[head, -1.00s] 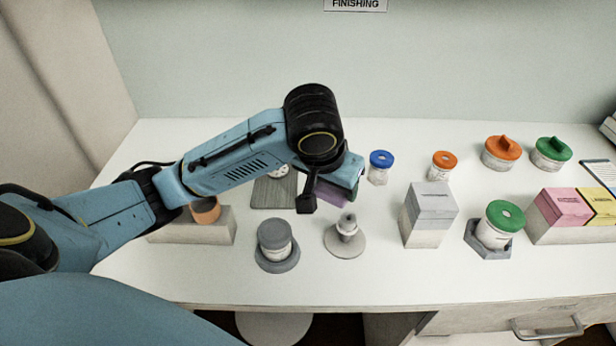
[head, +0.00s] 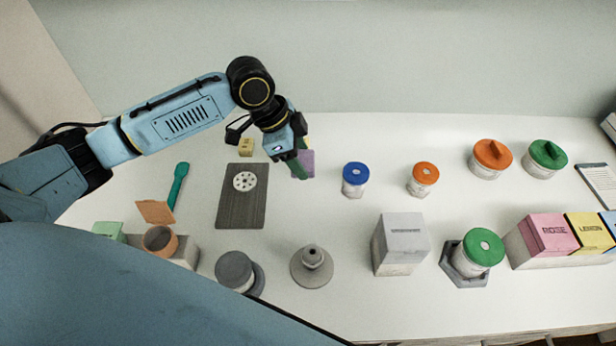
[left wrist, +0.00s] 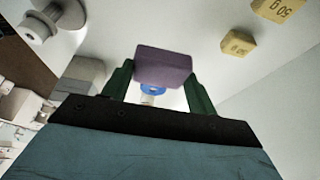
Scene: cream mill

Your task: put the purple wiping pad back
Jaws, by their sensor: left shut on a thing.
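The purple wiping pad (head: 307,163) is held between the green fingers of my left gripper (head: 301,166), over the back middle of the table. In the left wrist view the purple pad (left wrist: 163,66) sits across the fingertips of my left gripper (left wrist: 160,80), which is shut on it. The gripper partly hides the pad in the head view. I cannot tell how high it is above the table. My right gripper is not in view.
A dark board (head: 241,208) with a white holed disc lies left of the pad. A blue-lidded jar (head: 355,180) stands to its right, a grey knobbed piece (head: 311,266) in front. A yellow block (head: 246,147) is at the back left. Table between board and blue-lidded jar is clear.

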